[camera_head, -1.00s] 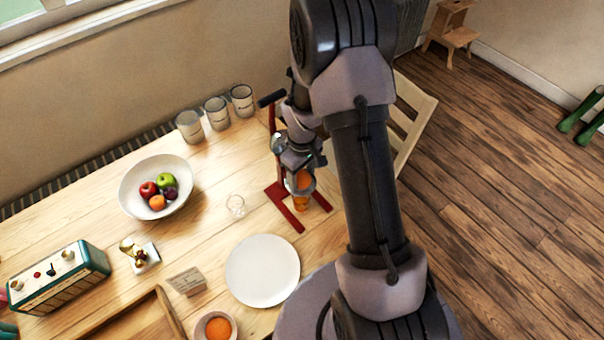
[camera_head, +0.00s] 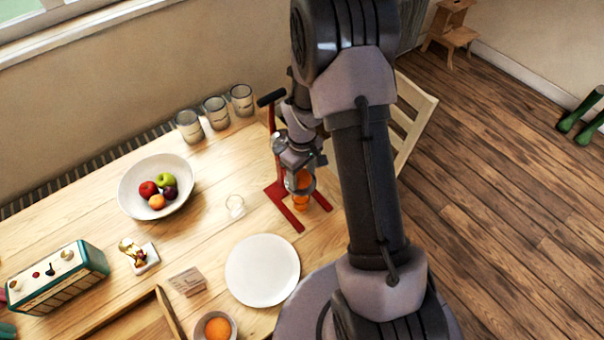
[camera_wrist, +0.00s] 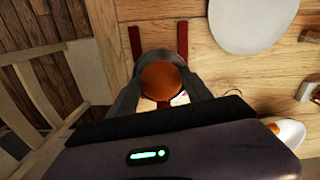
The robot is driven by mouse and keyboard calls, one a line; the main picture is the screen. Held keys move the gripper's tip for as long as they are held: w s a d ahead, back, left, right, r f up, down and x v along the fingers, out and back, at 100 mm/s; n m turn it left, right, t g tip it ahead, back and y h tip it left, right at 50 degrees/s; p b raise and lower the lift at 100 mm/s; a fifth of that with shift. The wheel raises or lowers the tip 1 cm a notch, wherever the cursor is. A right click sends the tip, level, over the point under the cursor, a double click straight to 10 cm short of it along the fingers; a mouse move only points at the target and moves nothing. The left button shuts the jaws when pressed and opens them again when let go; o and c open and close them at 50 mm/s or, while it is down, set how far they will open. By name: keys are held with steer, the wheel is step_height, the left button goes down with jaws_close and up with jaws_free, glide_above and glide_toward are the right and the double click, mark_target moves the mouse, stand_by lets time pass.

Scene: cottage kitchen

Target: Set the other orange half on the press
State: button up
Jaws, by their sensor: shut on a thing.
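My gripper (camera_wrist: 160,88) is shut on an orange half (camera_wrist: 160,80), its domed peel towards the wrist camera. In the head view the held orange half (camera_head: 304,179) is over the red press (camera_head: 285,212), close above an orange-coloured thing (camera_head: 301,202) at the press. Whether the half touches the press is hidden by my gripper. The press's red base bars (camera_wrist: 136,42) show on both sides of the half in the wrist view.
A white plate (camera_head: 262,270) lies in front of the press. A small clear glass (camera_head: 235,205) stands left of it. A bowl (camera_head: 202,332) holding an orange piece is at the front edge. A fruit bowl (camera_head: 128,190) and several mugs (camera_head: 216,112) stand farther back; a chair (camera_head: 415,110) is to the right.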

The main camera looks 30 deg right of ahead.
mark_target(302, 175)
steer(key=shift+f+b, duration=0.35)
steer(key=shift+f, duration=0.1)
steer(key=o, duration=0.6)
step_height(302, 175, up, 11)
steer(key=p, duration=0.8)
